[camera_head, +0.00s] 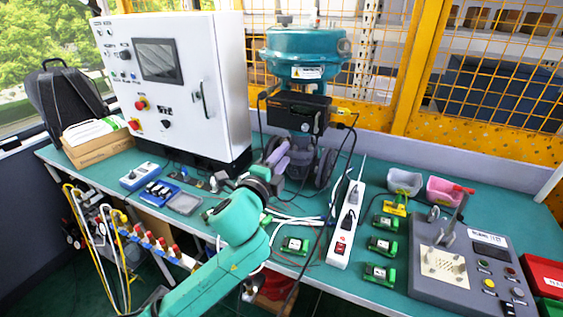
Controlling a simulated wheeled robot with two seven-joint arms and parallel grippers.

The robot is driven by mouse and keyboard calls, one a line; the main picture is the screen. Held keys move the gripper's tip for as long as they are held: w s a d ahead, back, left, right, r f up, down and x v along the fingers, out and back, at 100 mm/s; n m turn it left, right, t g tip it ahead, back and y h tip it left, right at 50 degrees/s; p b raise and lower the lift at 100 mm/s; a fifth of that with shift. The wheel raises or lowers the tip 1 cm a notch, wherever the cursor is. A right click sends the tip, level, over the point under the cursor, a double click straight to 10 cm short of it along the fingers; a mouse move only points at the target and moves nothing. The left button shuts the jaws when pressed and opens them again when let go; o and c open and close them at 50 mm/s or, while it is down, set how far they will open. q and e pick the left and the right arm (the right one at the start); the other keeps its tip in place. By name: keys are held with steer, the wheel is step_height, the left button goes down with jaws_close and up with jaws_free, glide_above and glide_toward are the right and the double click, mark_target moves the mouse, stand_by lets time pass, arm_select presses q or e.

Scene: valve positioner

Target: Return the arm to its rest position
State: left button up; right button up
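My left arm (230,262) is teal and reaches up from the bottom of the view over the bench. Its gripper (279,155) has purple-grey fingers and is in front of the lower part of the valve, just left of the valve's stand. The fingertips are small and overlap, so I cannot tell their gap or whether they touch anything. The teal valve actuator (305,54) stands upright at the back of the bench, with a black positioner box (299,111) on its front. My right gripper is not in view.
A white control cabinet (180,85) stands left of the valve. The green bench top (330,285) holds a white power strip (345,225), loose cables, several small green modules (383,245), a grey test panel (470,265) and two bins (404,182). Yellow mesh fencing (500,65) is behind.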

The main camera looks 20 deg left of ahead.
arm_select(q)
steer(key=shift+s, duration=0.3)
